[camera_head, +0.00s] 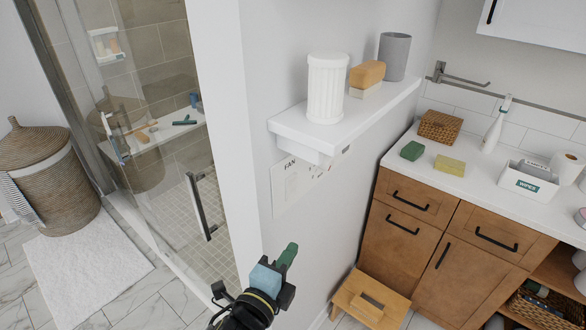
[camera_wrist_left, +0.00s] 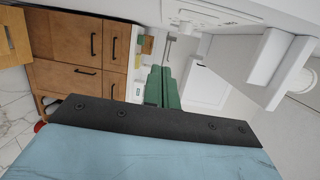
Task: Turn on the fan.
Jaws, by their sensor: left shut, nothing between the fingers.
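A white wall panel (camera_head: 292,183) carries the word FAN at its upper left and further small markings to the right. It hangs on the white wall below the shelf, which covers part of its top. In the left wrist view, a pale panel with faint markings (camera_wrist_left: 190,14) shows at the top. My left gripper (camera_head: 291,247) has green fingers, is shut and empty, and is below the panel in the head view, apart from it in the picture. Its closed fingers also show in the left wrist view (camera_wrist_left: 163,76). My right gripper is not in view.
A wooden stool (camera_head: 368,300) and cabinet (camera_head: 410,205) stand right. The glass shower door handle (camera_head: 200,205) is left.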

